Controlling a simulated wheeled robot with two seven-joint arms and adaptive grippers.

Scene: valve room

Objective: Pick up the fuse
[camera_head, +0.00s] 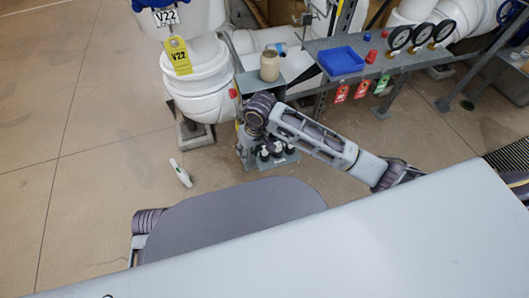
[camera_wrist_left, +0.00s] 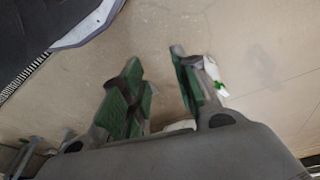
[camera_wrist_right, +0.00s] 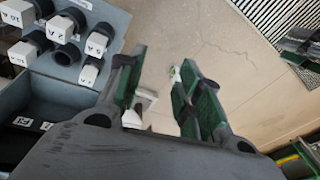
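Several black cylinders with white tags lettered "A", which look like fuses (camera_wrist_right: 75,19), sit in a grey box (camera_wrist_right: 67,72) at the left of the right wrist view. In the head view, dark and white pieces (camera_head: 277,150) show low in the grey stand (camera_head: 285,161).
A white bottle-like thing with a green end (camera_head: 181,173) lies on the floor; it also shows in the left wrist view (camera_wrist_left: 212,69). A white pipe (camera_head: 200,85) stands behind. A shelf with a blue tray (camera_head: 341,61) and gauges (camera_head: 400,37) is beyond. The left floor is clear.

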